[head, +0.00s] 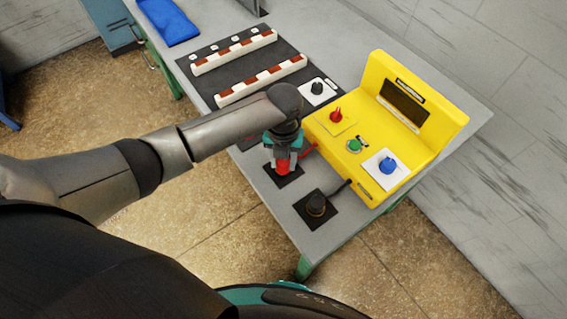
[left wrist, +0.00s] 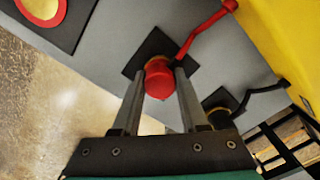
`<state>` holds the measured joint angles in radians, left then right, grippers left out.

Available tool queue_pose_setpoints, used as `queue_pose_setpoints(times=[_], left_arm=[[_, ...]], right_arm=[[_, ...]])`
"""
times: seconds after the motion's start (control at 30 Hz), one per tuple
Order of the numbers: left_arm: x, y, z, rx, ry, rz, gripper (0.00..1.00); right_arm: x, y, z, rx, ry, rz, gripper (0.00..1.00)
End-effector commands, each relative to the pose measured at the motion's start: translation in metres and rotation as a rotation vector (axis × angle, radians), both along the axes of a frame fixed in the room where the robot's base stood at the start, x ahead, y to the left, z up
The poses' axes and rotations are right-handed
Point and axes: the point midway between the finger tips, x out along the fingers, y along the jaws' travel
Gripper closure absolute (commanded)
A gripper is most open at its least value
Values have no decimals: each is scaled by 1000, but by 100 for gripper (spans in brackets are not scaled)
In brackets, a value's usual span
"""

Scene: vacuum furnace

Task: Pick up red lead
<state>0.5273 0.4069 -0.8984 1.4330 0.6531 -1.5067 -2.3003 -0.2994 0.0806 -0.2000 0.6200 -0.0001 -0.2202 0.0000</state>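The red lead (head: 283,169) has a red cylindrical plug standing on a dark square pad (head: 295,180) near the table's front edge. A red cable runs from it to the yellow device (head: 345,160). My left gripper (head: 282,162) is right over the plug and hides part of it. In the left wrist view, the red plug (left wrist: 159,79) is between the two fingers of my left gripper (left wrist: 160,85), one on each side. I cannot tell whether the fingers press on it. The plug looks still over its pad. My right gripper is not in view.
A black lead (head: 316,204) stands on another dark pad close by, cabled to the yellow device. The device carries a red knob (head: 336,117), a green button (head: 354,145) and a blue knob (head: 388,166). Two white-and-brown strips (head: 234,52) lie behind my arm.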

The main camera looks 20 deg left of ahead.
Motion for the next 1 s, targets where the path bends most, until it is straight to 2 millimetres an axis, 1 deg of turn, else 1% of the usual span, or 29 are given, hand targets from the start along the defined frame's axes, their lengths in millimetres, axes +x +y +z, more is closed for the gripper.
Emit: queue_pose_setpoints(times=[0.03, 0.3, 0.37, 0.8, 0.93, 1.0], left_arm=[[0, 0, 0, 1, 0, 0, 64], [0, 1, 0, 1, -1, 1, 95], [0, 1, 0, 1, -1, 1, 100], [1, 0, 2, 0, -2, 1, 100], [1, 0, 8, 0, -3, 1, 100], [2, 0, 14, -1, -4, 1, 100]], right_arm=[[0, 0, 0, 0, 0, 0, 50], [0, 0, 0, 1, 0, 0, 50], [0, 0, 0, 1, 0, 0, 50], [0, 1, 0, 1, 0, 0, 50], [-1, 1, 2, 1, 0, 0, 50], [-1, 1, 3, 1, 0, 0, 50]])
